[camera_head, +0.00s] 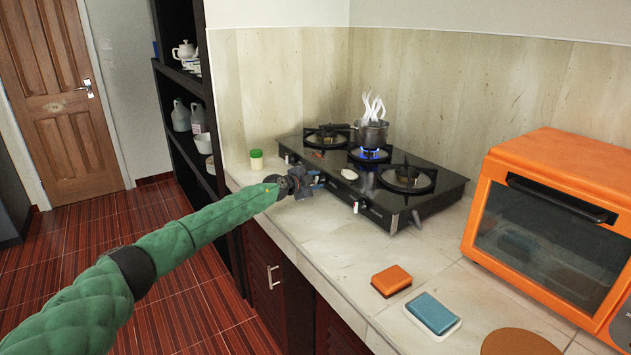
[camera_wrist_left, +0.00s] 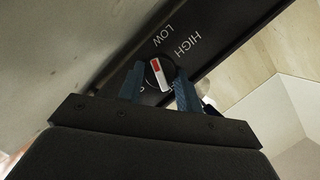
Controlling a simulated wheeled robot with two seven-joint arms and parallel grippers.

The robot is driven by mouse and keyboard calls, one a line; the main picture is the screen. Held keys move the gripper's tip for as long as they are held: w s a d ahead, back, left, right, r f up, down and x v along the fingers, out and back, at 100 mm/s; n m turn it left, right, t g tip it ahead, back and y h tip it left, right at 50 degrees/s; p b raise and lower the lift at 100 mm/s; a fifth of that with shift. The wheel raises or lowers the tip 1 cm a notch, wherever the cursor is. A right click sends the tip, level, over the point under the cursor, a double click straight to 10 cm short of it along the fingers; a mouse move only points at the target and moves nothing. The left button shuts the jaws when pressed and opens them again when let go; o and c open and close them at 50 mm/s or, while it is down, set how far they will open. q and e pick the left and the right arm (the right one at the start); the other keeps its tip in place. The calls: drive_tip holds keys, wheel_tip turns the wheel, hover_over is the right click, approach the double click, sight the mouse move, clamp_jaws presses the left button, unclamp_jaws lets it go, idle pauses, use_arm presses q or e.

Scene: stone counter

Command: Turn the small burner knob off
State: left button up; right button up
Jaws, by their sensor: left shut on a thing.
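The black gas stove (camera_head: 388,214) stands on the counter, with a blue flame (camera_head: 370,154) lit under a steaming pot (camera_head: 371,133) on the middle burner. My left gripper (camera_head: 317,182) is at the stove's front edge. In the left wrist view, its blue fingers (camera_wrist_left: 158,88) are shut on a round burner knob (camera_wrist_left: 159,73), one finger on each side. The knob has a white bar with a red end. LOW and HIGH are printed on the panel beyond it. In the head view my gripper hides this knob. My right gripper is out of view.
An orange oven (camera_head: 545,215) stands at the right. An orange sponge (camera_head: 391,280) and a blue sponge (camera_head: 432,312) on a white dish lie on the front counter. A green-lidded jar (camera_head: 256,160) stands left of the stove.

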use_arm(q)
drive_tip(key=shift+s+m+t+p, duration=0.1)
drive_tip(key=shift+m+t+p, duration=0.2)
drive_tip(key=shift+m+p, duration=0.35)
drive_tip(key=shift+d+f+m+t, duration=0.1)
drive_tip(key=shift+f+m+t, duration=0.15)
drive_tip(key=shift+m, duration=0.3)
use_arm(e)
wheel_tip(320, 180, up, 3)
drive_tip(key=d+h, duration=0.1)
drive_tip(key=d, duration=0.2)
use_arm(q)
drive_tip(key=shift+f+m+t, duration=0.15)
drive_tip(key=shift+m+t, duration=0.1)
drive_tip(key=shift+m, duration=0.35)
drive_tip(key=shift+m+b, duration=0.5)
drive_tip(key=shift+m+t+b, duration=0.3)
drive_tip(key=shift+t, duration=0.1)
drive_tip(key=shift+m, duration=0.3)
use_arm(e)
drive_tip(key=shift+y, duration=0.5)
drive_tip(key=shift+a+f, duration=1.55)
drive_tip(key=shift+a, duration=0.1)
